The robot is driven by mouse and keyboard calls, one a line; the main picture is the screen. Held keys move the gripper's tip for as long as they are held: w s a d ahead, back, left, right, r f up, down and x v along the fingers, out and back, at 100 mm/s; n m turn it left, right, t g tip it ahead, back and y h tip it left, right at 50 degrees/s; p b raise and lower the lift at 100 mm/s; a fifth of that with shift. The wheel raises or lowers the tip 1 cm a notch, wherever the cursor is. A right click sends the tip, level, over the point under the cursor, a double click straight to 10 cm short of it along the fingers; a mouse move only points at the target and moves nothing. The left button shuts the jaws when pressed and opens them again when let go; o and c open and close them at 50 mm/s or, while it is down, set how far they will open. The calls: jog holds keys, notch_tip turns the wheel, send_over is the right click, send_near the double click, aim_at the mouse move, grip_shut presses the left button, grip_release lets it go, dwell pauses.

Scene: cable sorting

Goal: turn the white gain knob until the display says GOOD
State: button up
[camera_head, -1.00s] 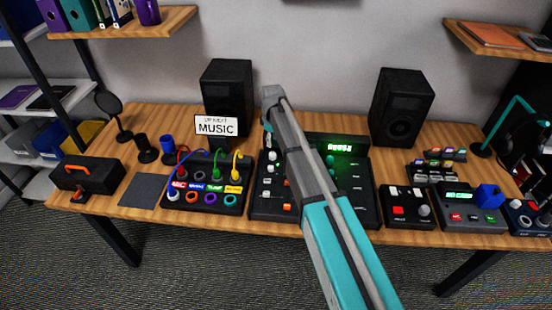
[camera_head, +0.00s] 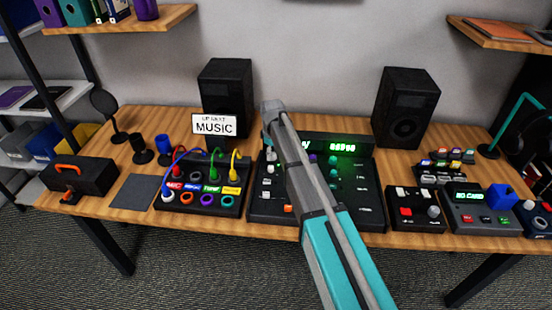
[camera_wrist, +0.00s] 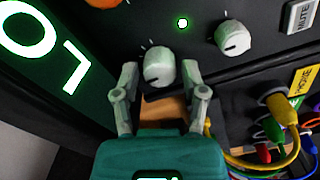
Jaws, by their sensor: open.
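A white knob (camera_wrist: 158,67) with a dark pointer line sits on a dark panel in the wrist view. My gripper (camera_wrist: 163,84) is open, with one pale finger on each side of the knob; I cannot tell whether either touches it. A second white knob (camera_wrist: 233,36) is to the right. Large green characters glow on a display (camera_wrist: 45,50) at the left, cut off by the frame edge. In the head view the green display (camera_head: 345,148) at the back of the mixer console (camera_head: 350,208) is too small to read. My arm covers part of the console.
A cable panel (camera_head: 173,200) with coloured plugs is left of the console. Two black speakers (camera_head: 406,108) stand behind. A box with red and white buttons (camera_head: 411,222) and a box reading "NO CARD" (camera_head: 475,216) are to the right. A sign reads "MUSIC" (camera_head: 214,119).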

jog(key=shift+f, duration=0.3)
grip_shut()
dwell(0.3)
jog(key=shift+m, duration=2.5)
